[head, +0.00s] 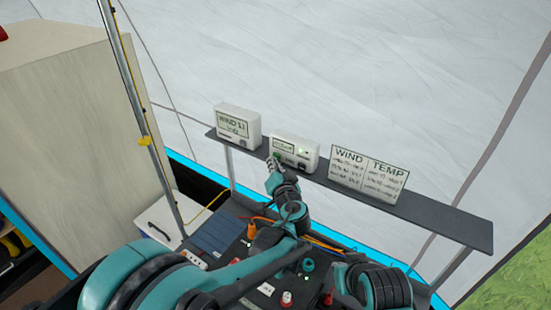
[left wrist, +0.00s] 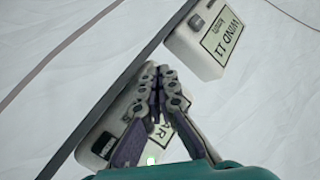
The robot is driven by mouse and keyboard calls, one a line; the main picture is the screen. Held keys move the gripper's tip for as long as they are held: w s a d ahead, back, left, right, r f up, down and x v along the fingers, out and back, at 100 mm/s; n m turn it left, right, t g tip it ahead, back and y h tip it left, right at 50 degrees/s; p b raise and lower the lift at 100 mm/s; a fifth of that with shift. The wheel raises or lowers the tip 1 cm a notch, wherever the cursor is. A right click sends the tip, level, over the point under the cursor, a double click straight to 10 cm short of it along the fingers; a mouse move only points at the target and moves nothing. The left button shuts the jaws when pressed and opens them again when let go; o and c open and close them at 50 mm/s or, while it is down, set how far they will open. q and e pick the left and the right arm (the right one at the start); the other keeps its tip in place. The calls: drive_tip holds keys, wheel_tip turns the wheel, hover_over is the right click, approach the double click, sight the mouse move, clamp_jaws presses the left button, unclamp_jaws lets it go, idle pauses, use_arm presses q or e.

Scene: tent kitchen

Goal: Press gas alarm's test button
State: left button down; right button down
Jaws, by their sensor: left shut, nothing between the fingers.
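The gas alarm (head: 309,160) is a white box on the grey shelf, with a small display, a lit green light and a dark square on its front. In the left wrist view the alarm (left wrist: 119,107) lies partly behind my fingers, which hide much of its face. My left gripper (head: 271,162) is shut and empty, its tips in front of the left end of the alarm's face. The shut fingers also show in the left wrist view (left wrist: 152,72). Whether they touch the alarm, I cannot tell. The test button is not clearly identifiable. My right gripper is not visible.
A thin pole (head: 146,125) stands at left. Below lie cables and a panel with knobs (head: 287,298).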

use_arm(q)
drive_tip(key=shift+w+d, duration=0.1)
drive_tip(key=shift+w, duration=0.05)
idle(0.5)
drive_tip(key=shift+s+a, duration=0.5)
drive_tip(key=shift+s, duration=0.25)
drive_tip(key=s+a, duration=0.1)
drive_tip(key=s, duration=0.1)
drive_tip(key=s+a, duration=0.2)
idle(0.9)
